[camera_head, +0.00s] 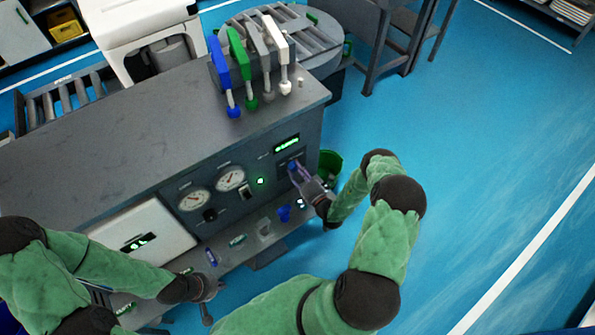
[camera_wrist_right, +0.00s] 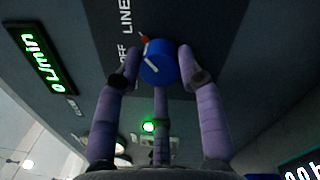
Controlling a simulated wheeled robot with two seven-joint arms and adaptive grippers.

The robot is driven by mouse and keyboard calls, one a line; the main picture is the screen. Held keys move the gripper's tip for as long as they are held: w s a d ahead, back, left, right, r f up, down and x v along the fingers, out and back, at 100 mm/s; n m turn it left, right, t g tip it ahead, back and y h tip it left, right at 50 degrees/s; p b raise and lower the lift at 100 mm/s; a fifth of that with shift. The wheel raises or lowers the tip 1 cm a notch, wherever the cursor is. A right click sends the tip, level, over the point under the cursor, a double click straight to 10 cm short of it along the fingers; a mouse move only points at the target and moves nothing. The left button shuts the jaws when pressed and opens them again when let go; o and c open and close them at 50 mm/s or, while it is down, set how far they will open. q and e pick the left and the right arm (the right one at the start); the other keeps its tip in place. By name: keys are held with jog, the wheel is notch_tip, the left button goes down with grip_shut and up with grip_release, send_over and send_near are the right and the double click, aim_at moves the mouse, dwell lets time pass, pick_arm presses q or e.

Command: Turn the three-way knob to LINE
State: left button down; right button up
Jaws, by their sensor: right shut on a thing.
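The three-way knob is blue and sits on the dark front panel, in the right wrist view (camera_wrist_right: 160,65). The words LINE and OFF are printed beside it, and a small red-orange tip at its edge lies between the two words. My right gripper (camera_wrist_right: 158,72) has its purple fingers closed around the knob. In the head view, the right gripper (camera_head: 297,172) reaches the panel's right end and mostly covers the knob (camera_head: 292,166). My left gripper (camera_head: 207,305) hangs low at the left, away from the knob; its finger state is unclear.
Two round gauges (camera_head: 231,179), a lit green indicator (camera_head: 260,181) and a green digital display (camera_head: 287,143) are on the panel. A low shelf (camera_head: 222,257) with small blue and clear items runs below. Blue, green, grey and white handles (camera_head: 248,60) stand on the bench top.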

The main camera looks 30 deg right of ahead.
jog(key=o, duration=1.1)
jog(key=shift+s+a+f, duration=0.15)
jog(key=shift+a+f, duration=0.15)
jog(key=shift+a, duration=0.1)
jog(key=shift+o, duration=0.2)
jog(key=shift+d+r, duration=0.1)
jog(key=shift+d, duration=0.1)
jog(key=s, duration=1.1)
jog(key=shift+s+d+f, duration=0.35)
jog(key=shift+s, duration=0.05)
